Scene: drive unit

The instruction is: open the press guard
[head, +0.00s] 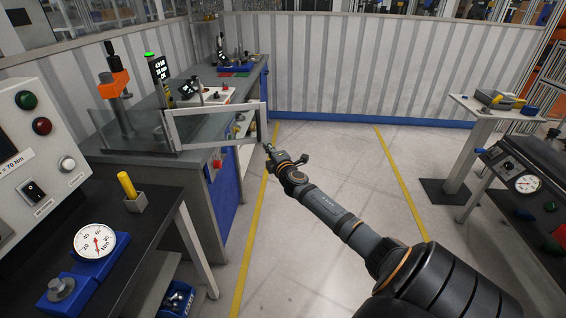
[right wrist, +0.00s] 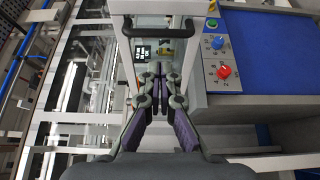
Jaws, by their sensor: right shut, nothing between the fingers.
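The press guard (head: 215,107) is a clear panel in a pale grey frame at the front of the press bench. In the head view its frame stands at an angle and its right end reaches out past the bench's front edge. The right wrist view shows a black bar handle (right wrist: 160,31) on a pale frame, ahead of the fingers. My right gripper (head: 269,149) is shut and empty, just beyond the guard's right end. In the right wrist view its fingertips (right wrist: 158,68) are close together, appearing apart from the handle. My left gripper is out of view.
The press bench (head: 230,172) has a red knob on its front. A dark table (head: 130,225) with a dial gauge stands at near left. Another station (head: 520,175) is at the right. The floor (head: 330,160) between them is clear.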

